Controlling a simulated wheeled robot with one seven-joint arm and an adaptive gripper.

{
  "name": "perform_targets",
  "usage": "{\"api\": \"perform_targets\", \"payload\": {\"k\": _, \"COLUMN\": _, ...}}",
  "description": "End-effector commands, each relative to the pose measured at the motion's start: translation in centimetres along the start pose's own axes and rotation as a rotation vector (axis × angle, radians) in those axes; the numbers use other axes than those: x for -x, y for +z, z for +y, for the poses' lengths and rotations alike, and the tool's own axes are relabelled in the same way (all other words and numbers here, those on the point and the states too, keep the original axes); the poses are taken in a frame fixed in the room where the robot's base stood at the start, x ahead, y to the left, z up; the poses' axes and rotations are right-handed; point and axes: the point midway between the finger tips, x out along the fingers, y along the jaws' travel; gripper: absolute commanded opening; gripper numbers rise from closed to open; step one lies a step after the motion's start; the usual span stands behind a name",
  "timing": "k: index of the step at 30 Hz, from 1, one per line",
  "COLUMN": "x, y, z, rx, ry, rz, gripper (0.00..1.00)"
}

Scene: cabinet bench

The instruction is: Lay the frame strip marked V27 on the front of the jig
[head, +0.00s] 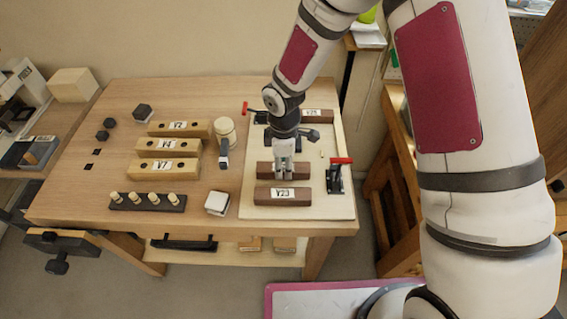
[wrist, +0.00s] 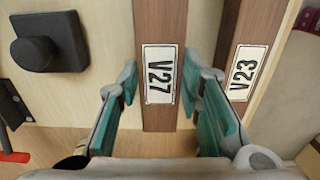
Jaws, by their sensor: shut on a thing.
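The dark brown frame strip marked V27 (wrist: 160,28) lies between my gripper's teal finger pads in the wrist view. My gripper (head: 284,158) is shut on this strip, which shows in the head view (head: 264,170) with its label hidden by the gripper. The jig (head: 338,207) is a pale board at the right of the bench. A similar brown strip marked V23 (head: 283,197) lies along the jig's front, parallel to V27 and a small gap in front of it. V23 also shows in the wrist view (wrist: 262,22). I cannot tell whether V27 touches the board.
A red-handled clamp (head: 335,178) stands at the jig's right, another at its back left. A strip marked V25 (head: 318,116) lies at the back. Left of the jig are pale blocks (head: 168,165), a dark peg rack (head: 148,201) and a white block (head: 217,202).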

Motion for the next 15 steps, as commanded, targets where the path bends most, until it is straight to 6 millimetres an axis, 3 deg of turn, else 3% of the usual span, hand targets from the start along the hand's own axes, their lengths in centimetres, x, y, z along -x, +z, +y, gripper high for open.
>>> {"api": "perform_targets", "payload": {"k": 14, "x": -0.55, "y": 0.02, "z": 0.01, "rx": 0.0, "ry": 0.0, "rz": 0.0, "gripper": 0.02}}
{"api": "perform_targets", "payload": {"k": 15, "x": -0.54, "y": 0.02, "z": 0.01, "rx": 0.0, "ry": 0.0, "rz": 0.0, "gripper": 0.4}}
